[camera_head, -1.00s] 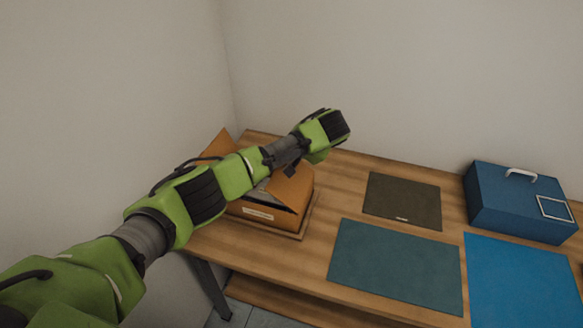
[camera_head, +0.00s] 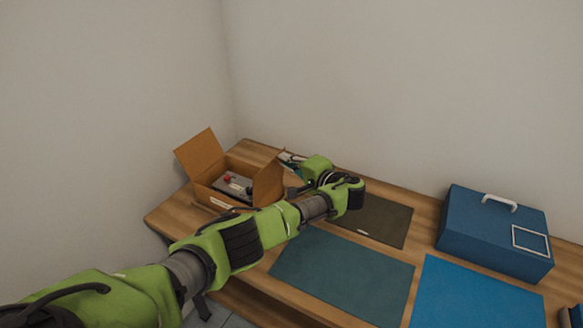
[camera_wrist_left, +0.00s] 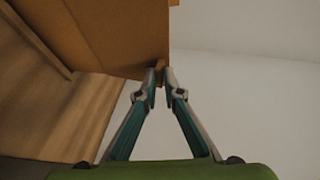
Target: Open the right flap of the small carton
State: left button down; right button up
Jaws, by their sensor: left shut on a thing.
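The small brown carton (camera_head: 207,194) stands at the left end of the wooden table, its top open. Its left flap (camera_head: 200,154) stands up, tilted outward. Its right flap (camera_head: 269,180) is raised and leans outward to the right. My left gripper (camera_head: 291,190) is at the outer side of the right flap, and its arm passes in front of the carton. In the left wrist view the fingertips (camera_wrist_left: 161,73) are closed together on the edge of the brown flap (camera_wrist_left: 120,35). My right gripper is not in view.
A grey object with a red part (camera_head: 237,186) lies inside the carton. A dark mat (camera_head: 385,222), a teal mat (camera_head: 340,275) and a blue mat (camera_head: 470,295) lie flat on the table. A blue box (camera_head: 480,232) with a white handle stands at the right.

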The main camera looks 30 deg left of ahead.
pick_arm(q)
jog(key=shift+s+d+f+b, duration=0.15)
jog(key=shift+d+f+b, duration=0.45)
jog(key=shift+d+b, duration=0.1)
jog(key=shift+s+d+f+b, duration=0.15)
jog(key=shift+d+f+b, duration=0.4)
jog(key=shift+d+f, duration=0.1)
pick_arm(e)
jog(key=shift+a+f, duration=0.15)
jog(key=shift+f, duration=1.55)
pick_arm(q)
jog(key=c, duration=2.4)
grip_release()
jog(key=shift+c, duration=0.2)
jog(key=shift+o, duration=1)
jog(key=shift+w+a+f, duration=0.1)
jog(key=shift+w+a, duration=0.05)
jog(key=shift+a, duration=0.1)
jog(key=shift+d, duration=0.15)
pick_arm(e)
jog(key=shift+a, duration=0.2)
